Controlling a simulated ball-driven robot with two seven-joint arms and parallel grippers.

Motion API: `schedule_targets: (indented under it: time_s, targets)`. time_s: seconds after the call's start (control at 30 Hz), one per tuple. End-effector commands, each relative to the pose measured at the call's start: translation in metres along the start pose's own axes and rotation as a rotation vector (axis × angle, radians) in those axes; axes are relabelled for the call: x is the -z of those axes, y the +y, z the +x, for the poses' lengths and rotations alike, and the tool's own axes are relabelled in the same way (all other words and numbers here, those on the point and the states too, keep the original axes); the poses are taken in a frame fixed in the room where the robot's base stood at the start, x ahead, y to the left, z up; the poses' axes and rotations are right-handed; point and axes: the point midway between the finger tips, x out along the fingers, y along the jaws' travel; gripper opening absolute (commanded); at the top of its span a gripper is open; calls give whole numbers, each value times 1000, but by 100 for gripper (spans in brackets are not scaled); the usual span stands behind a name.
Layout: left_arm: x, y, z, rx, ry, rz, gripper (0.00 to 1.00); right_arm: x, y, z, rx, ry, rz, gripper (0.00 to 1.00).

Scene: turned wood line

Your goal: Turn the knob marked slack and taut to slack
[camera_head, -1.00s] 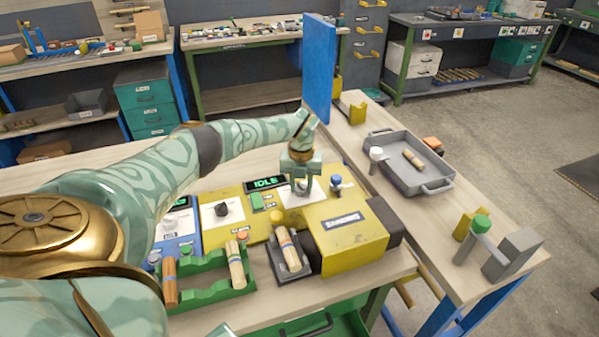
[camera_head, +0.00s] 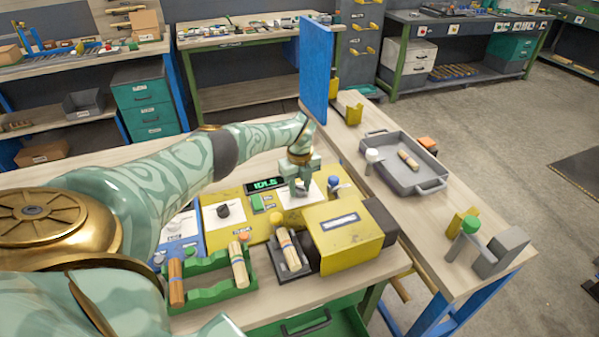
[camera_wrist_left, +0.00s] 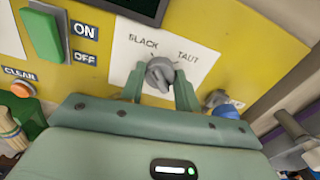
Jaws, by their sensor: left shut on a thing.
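The slack and taut knob (camera_wrist_left: 159,74) is a grey knob on a white label plate (camera_wrist_left: 122,58) in the left wrist view. SLACK is printed to its upper left and TAUT to its upper right. I cannot tell surely which mark its pointer faces. My left gripper (camera_wrist_left: 159,86) has one finger on each side of the knob and is shut on it. My right gripper is not in view.
A green ON/OFF switch (camera_wrist_left: 42,36) and an orange CLEAN button (camera_wrist_left: 21,89) lie left of the knob. A blue-capped part (camera_wrist_left: 226,110) stands close on the right. A yellow box (camera_head: 342,238) sits in front. A tall blue panel (camera_head: 317,72) rises behind.

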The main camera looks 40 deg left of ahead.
Motion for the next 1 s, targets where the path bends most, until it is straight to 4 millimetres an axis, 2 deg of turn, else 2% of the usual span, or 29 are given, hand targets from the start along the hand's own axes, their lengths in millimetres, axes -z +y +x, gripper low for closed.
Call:
schedule_targets:
  time_s: [0.37, 0.4, 0.47, 0.77, 0.87, 1.0]
  targets:
    - [-2, -1, -2, 4, -4, -7, 9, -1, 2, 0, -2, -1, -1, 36]
    - [-2, -1, -2, 4, -4, -6, 37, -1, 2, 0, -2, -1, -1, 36]
    - [-2, -1, -2, 4, -4, -6, 54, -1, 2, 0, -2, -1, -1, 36]
    - [-1, 0, -2, 2, -1, -5, 54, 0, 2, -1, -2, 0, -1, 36]
    - [-1, 0, -12, 3, -2, -5, 54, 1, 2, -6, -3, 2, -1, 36]
    - [-2, 0, -42, 5, -3, -5, 54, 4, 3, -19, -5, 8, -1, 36]
